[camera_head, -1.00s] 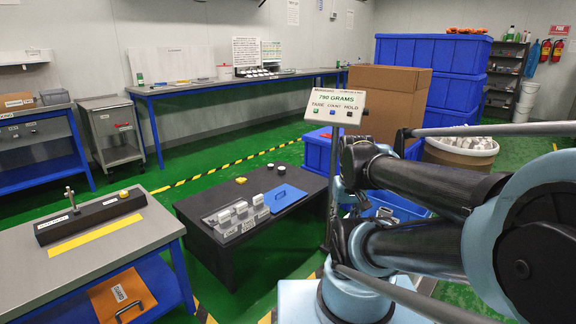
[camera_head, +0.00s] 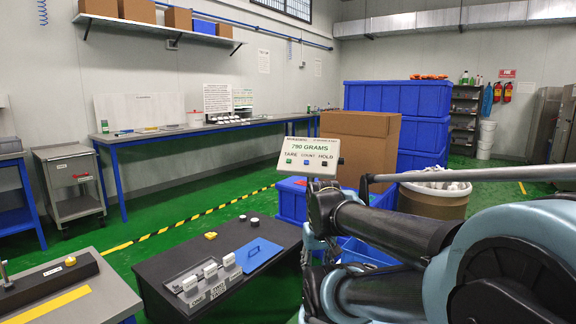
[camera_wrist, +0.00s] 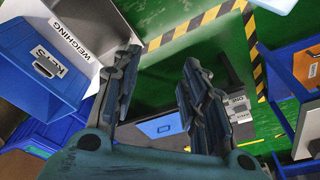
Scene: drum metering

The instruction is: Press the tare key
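The scale indicator (camera_head: 308,157) stands upright in the middle of the head view and reads 790 GRAMS. Below the reading are the labels TARE, COUNT and HOLD. The tare key (camera_head: 288,161) is a small green button under TARE at the left. A blue count key (camera_head: 306,162) and a dark hold key (camera_head: 323,163) sit to its right. My gripper (camera_wrist: 160,58) is open in the wrist view, with nothing between its fingers. In the head view my arm is just below and right of the indicator; I cannot make out the fingertips there. The wrist view does not show the tare key.
A low black table (camera_head: 165,268) with several white blocks and a blue lid (camera_head: 258,254) stands left of my arm. Blue crates (camera_head: 395,97) and a cardboard box (camera_head: 360,145) stand behind the indicator. A blue bin (camera_wrist: 45,60) shows at left in the wrist view.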

